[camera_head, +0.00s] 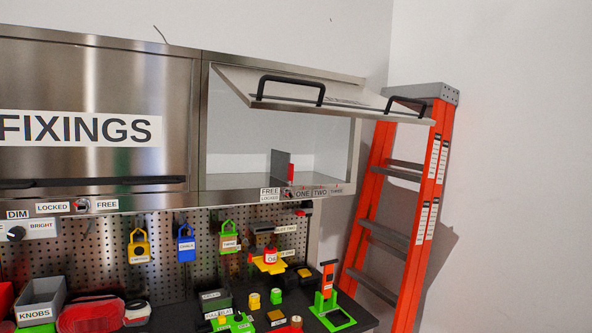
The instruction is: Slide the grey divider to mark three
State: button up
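The grey divider (279,167) stands upright inside the right wall cabinet (228,142), with a red strip (290,174) at its front edge. The cabinet's front rail (230,196) carries the labels ONE, TWO and THREE (337,191) from left to right. The divider stands near the left end of these marks, close to ONE. My gripper is not in view.
The cabinet's door (330,97) is swung up, with two black handles. An orange ladder (437,170) leans at the right. Padlocks hang on the pegboard below. Several parts crowd the bench (362,318). The cabinet interior right of the divider looks clear.

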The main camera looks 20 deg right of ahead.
aim_at(282, 168)
jog(key=z, duration=0.75)
jog(key=i, duration=1)
jog(key=u, duration=0.05)
